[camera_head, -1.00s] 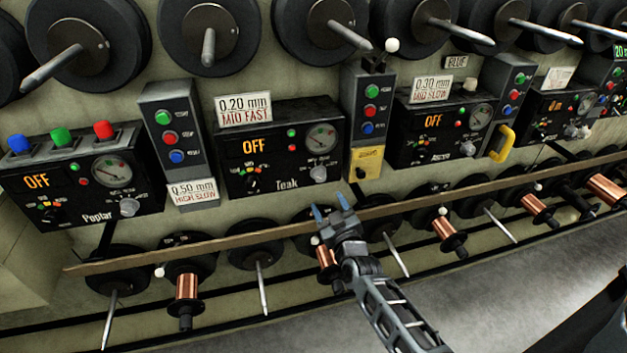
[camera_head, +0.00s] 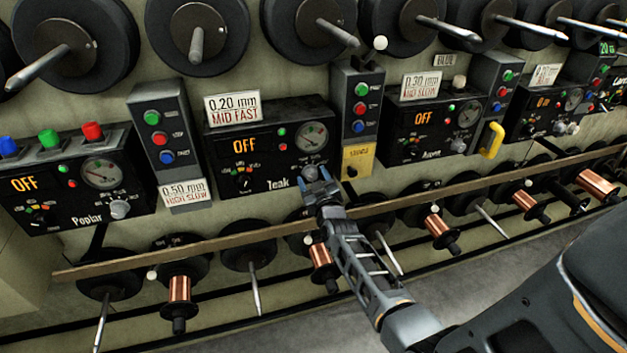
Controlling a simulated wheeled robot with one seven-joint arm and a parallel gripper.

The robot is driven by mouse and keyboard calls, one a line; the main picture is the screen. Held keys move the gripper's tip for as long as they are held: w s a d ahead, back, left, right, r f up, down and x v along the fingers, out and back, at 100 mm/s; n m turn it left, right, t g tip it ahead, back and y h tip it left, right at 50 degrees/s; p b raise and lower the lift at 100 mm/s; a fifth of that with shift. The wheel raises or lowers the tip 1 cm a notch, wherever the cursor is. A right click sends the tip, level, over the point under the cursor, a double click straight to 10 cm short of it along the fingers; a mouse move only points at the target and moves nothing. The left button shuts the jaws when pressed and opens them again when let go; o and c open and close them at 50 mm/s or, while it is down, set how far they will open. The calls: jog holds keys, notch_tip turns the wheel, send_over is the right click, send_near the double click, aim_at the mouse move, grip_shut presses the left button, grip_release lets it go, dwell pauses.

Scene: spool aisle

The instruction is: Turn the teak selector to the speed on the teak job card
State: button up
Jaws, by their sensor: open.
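The black Teak panel (camera_head: 290,143) shows OFF on its orange display. The card above it (camera_head: 234,109) reads 0.20 mm, MID FAST. A grey pointer knob (camera_head: 309,171) with marks around it sits at the panel's lower right, under the gauge. A smaller black knob (camera_head: 244,183) with coloured marks sits at the lower left. My gripper (camera_head: 318,179) is open, its blue-tipped fingers in front of the grey knob and partly covering it. I cannot tell whether they touch it. The knob's pointer direction is too small to read.
The Poplar panel (camera_head: 75,172) is on the left and another panel (camera_head: 432,128) on the right. A 0.50 mm HIGH SLOW card (camera_head: 186,192) hangs left of Teak. A wooden rail (camera_head: 200,245) and copper spools run below; black reels with spindles are above.

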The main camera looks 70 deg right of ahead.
jog(key=shift+c, duration=0.4)
jog(key=c, duration=1)
jog(key=shift+m, duration=0.3)
jog(key=m+b, duration=0.1)
jog(key=m, duration=0.3)
jog(key=shift+w+a, duration=0.1)
jog(key=m+b, duration=0.1)
jog(key=m, duration=0.5)
jog(key=shift+b, duration=0.3)
jog(key=m, duration=0.5)
jog(key=shift+m+b, duration=0.3)
jog(key=shift+b, duration=0.1)
jog(key=shift+r+m, duration=0.1)
jog(key=shift+m, duration=2.2)
